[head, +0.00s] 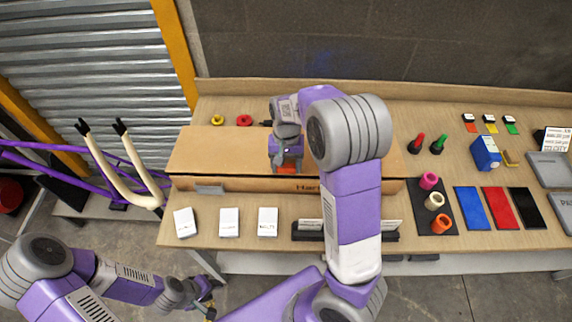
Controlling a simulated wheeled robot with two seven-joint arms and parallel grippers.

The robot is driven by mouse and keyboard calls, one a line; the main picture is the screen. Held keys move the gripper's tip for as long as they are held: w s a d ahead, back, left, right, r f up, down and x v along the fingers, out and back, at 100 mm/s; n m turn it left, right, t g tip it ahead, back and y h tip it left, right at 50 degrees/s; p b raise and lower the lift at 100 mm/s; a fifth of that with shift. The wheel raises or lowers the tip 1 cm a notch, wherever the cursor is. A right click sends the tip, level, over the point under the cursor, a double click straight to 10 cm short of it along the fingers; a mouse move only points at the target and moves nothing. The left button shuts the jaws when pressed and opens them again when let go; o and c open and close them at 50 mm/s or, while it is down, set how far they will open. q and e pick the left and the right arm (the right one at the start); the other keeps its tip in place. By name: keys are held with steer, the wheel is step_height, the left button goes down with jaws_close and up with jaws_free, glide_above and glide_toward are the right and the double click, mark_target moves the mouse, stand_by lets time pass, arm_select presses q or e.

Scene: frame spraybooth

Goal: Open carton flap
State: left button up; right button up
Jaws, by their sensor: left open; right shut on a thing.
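The carton (222,150) is a long, low brown box lying lengthwise on the workbench, with printing on its front side. Its top looks flat and closed, but my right arm covers part of it. My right gripper (286,169) is over the middle of the carton, close to its front top edge. It is shut on a small orange-red thing, mostly hidden by the gripper, so I cannot tell what it is or whether it touches the carton. My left gripper (208,298) is open, low in front of the bench, away from the carton.
Several white cards (229,222) lie in front of the carton. On the right are a dark mat (449,211) with coloured rings, red and green cones, coloured panels (502,208) and a blue box (485,152). A purple bike frame (100,165) stands left of the workbench (400,235).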

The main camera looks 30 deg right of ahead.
steer(key=shift+r, duration=0.15)
steer(key=shift+w+d+r+g+y+p, duration=0.2)
steer(key=shift+w+r+g+p, duration=0.1)
steer(key=shift+r+p, duration=0.4)
steer(key=shift+w+d+r+g+y+p, duration=0.1)
steer(key=shift+w+r+g+y+p, duration=0.25)
steer(key=shift+p, duration=0.55)
steer(key=shift+s+r, duration=0.15)
steer(key=shift+s, duration=0.05)
steer(key=shift+w+d+r+p, duration=0.2)
steer(key=shift+r+p, duration=0.3)
steer(key=shift+p, duration=0.3)
steer(key=shift+w+d+r+g+p, duration=0.2)
steer(key=shift+w+r+g+p, duration=0.25)
steer(key=shift+p, duration=0.55)
steer(key=shift+s+r+y, duration=0.1)
steer(key=shift+y, duration=0.15)
steer(key=shift+w+d+r+g+y+p, duration=0.2)
steer(key=shift+w+r+g+p, duration=0.25)
steer(key=shift+p, duration=0.5)
steer(key=shift+w+d+r+g+y+p, duration=0.1)
steer(key=shift+w+d+r+g+p, duration=0.1)
steer(key=shift+r+p, duration=0.55)
steer(key=shift+f, duration=0.1)
